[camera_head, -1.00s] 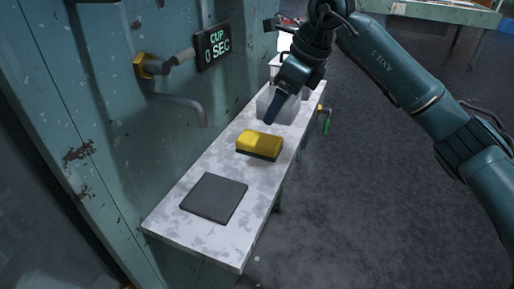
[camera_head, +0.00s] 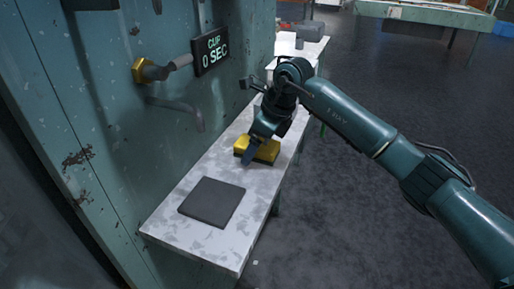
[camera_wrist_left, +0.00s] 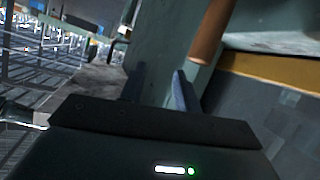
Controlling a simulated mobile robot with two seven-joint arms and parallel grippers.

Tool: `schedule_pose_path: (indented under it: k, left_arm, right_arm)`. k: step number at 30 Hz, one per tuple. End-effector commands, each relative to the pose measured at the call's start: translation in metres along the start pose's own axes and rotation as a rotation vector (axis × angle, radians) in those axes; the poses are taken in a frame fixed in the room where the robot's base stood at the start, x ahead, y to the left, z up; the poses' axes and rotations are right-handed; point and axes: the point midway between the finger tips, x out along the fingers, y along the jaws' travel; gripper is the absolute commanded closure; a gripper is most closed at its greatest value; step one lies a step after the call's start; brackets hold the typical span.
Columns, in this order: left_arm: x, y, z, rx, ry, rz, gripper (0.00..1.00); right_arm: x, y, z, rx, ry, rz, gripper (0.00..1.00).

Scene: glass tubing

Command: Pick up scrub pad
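The scrub pad (camera_head: 268,152), yellow with a dark underside, lies on the narrow white shelf (camera_head: 195,229) in the head view. My right gripper (camera_head: 250,158) points down at the pad, and its blue finger covers part of the pad's near side. Whether it touches the pad, and how far apart its fingers are, I cannot tell. My left gripper shows only in the left wrist view (camera_wrist_left: 160,82), with its two fingers apart and nothing between them.
A dark square mat (camera_head: 212,202) lies on the shelf in front of the pad. A tap spout (camera_head: 178,110) and a display reading "CUP 0 SEC" (camera_head: 212,48) are on the green wall at left. Open floor (camera_head: 370,230) lies to the right.

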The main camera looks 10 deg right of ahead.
Motion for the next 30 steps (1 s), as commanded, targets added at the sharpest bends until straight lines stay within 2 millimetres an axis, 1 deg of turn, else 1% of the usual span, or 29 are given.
schedule_pose_path:
  k: [18, 30]
  left_arm:
    - [0.0021, 0.0001, 0.0025, -0.001, 0.003, 0.001, 0.68]
    - [0.0019, 0.0002, 0.0017, -0.001, 0.004, 0.001, 0.68]
  right_arm:
    - [0.0039, -0.0004, -0.0015, -0.001, -0.001, -0.002, 0.2]
    - [0.0032, -0.0004, -0.0013, 0.0, -0.001, -0.002, 0.53]
